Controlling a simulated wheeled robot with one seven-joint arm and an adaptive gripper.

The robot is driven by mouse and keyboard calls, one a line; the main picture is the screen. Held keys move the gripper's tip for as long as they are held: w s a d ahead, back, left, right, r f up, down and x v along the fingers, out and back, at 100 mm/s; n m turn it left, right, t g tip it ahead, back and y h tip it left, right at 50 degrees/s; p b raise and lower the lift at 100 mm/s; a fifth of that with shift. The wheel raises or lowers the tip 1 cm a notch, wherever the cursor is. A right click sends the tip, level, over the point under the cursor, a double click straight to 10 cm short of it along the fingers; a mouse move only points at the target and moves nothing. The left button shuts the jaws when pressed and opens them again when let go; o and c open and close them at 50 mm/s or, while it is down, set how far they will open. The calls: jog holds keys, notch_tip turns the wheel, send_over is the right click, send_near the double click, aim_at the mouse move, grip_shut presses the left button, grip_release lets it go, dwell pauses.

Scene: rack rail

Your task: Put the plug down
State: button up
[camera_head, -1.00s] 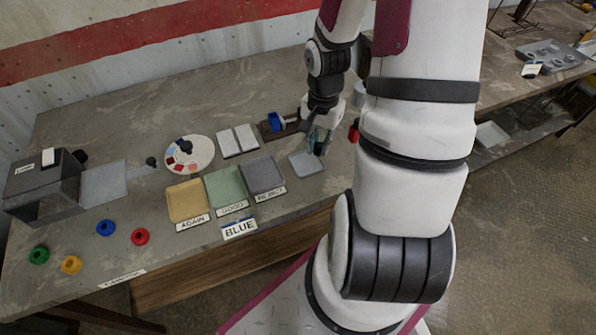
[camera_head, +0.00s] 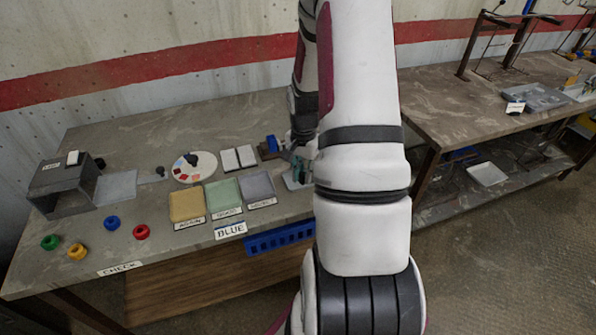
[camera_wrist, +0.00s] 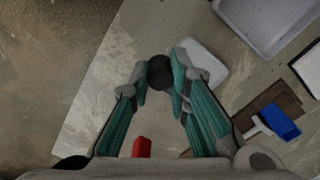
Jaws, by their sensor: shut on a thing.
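In the wrist view, my gripper (camera_wrist: 160,78) has its green fingers closed on a dark round plug (camera_wrist: 159,69). A small pale square plate (camera_wrist: 207,62) lies on the table just right of the fingertips and partly behind them. I cannot tell whether the plug touches the surface below. In the head view, my gripper (camera_head: 299,170) is at the pale plate (camera_head: 291,183), largely hidden by my arm, and the plug does not show clearly.
Yellow (camera_head: 187,205), green (camera_head: 223,195) and grey (camera_head: 258,187) labelled trays stand left of the gripper. A brown board with a blue piece (camera_head: 272,143) is behind. A red object (camera_wrist: 141,147) is near the gripper. A blue crate (camera_head: 280,238) shows below the table edge.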

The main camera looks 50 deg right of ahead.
jog(key=w+d, duration=0.2)
jog(key=w, duration=0.1)
jog(key=w+d, duration=0.1)
jog(key=shift+w+d+f, duration=0.1)
jog(key=shift+w+f, duration=0.1)
jog(key=shift+f, duration=0.1)
jog(key=shift+f+p, duration=0.5)
jog(key=shift+f, duration=1.25)
jog(key=shift+f, duration=0.15)
jog(key=o, duration=0.7)
jog(key=shift+o, duration=0.2)
